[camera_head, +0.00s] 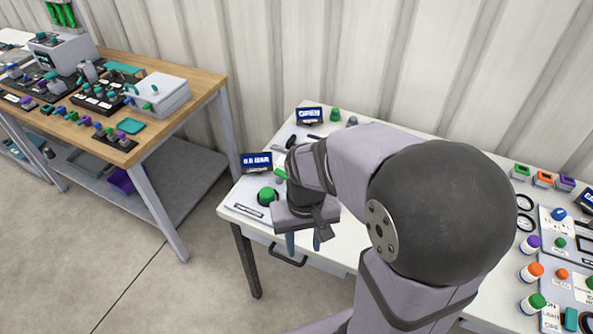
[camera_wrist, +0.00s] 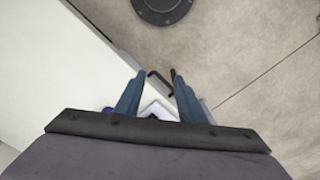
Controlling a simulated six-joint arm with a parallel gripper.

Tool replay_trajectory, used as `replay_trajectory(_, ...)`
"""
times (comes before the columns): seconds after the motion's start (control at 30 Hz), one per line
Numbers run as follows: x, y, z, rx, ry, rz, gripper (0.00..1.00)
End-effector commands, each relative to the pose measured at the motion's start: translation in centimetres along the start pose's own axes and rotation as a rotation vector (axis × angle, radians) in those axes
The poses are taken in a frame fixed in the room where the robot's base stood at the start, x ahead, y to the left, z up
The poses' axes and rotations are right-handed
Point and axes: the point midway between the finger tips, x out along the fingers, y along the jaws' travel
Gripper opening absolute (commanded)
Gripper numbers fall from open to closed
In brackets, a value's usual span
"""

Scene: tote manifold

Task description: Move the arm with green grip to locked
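My gripper (camera_head: 303,242) hangs at the front edge of the white table, its two blue fingers apart and pointing down. In the wrist view the fingers of my gripper (camera_wrist: 157,78) are spread with nothing held between them. A small green piece (camera_head: 280,174) shows just left of my wrist, below the "0.0 BAR" display; it may be a green grip, but my arm hides what it joins. A round green knob (camera_head: 267,194) sits nearer the front left. A green cap (camera_head: 335,114) stands at the back. No locked mark is readable.
A "0.0 BAR" display (camera_head: 257,163) and an "OPEN" display (camera_head: 309,115) stand on the white table (camera_head: 238,199). A black drawer handle (camera_head: 288,256) juts from its front. Panels and coloured caps fill the right side. A wooden bench (camera_head: 205,82) stands left.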

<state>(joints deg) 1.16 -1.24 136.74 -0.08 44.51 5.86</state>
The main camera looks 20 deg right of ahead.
Motion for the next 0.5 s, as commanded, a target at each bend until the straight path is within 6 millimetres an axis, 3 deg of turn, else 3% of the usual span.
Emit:
replay_trajectory(0.2, -2.2, 0.6, -8.3, 0.229, -0.001, 0.0, 0.36)
replay_trajectory(0.5, -3.4, 2.5, -18.8, 0.571, -0.003, 0.0, 0.36)
